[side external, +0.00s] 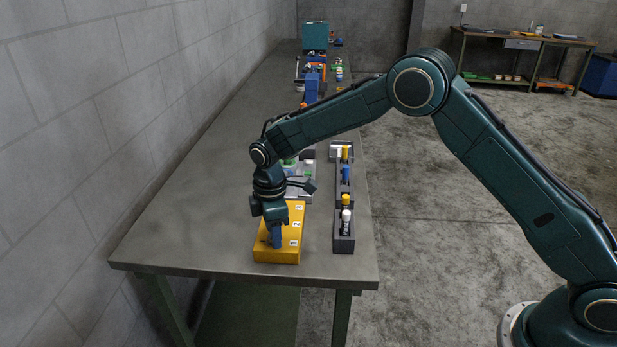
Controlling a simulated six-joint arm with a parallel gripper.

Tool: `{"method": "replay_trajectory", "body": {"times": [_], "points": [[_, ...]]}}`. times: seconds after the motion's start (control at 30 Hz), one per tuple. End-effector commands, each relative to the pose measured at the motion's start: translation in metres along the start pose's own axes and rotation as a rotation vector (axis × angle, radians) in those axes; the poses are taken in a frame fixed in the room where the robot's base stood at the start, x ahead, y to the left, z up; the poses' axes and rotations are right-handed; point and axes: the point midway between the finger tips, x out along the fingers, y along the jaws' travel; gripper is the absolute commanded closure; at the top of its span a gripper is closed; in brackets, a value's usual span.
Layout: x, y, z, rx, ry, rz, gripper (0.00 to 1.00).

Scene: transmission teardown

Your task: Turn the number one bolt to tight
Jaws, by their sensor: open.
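A yellow block (287,256) sits near the front end of the grey workbench. Several small white number labels (297,225) run along its right side, too small to read surely. My gripper (275,237) points down over the left part of the block, close to the nearest label (294,243). Its jaws are open. The bolts on the block are hidden behind my gripper or too small to make out, so I cannot tell which bolt it is at or whether it touches one.
A dark rack (344,246) with white, yellow and blue pieces stands right of the block, near the bench's right edge. A light tray (297,192) lies behind the block. Blue and teal equipment (314,36) stands at the far end. The bench (190,215) is clear on the left.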

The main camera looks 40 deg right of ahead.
Motion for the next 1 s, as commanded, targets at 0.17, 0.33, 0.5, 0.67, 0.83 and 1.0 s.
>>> {"method": "replay_trajectory", "body": {"times": [0.17,0.33,0.5,0.67,0.83,1.0], "points": [[0.0020,-0.0001,0.0001,0.000,0.000,0.000,0.58],[0.0018,-0.0001,0.0001,0.000,0.000,0.000,0.66],[0.0016,-0.0001,0.0001,0.000,0.000,0.000,0.99],[0.0014,0.0000,0.0000,0.002,0.000,0.000,1.00],[0.0013,-0.0001,0.0000,0.021,0.000,0.000,1.00],[0.0012,-0.0003,-0.0002,0.074,0.001,0.000,1.00]]}}
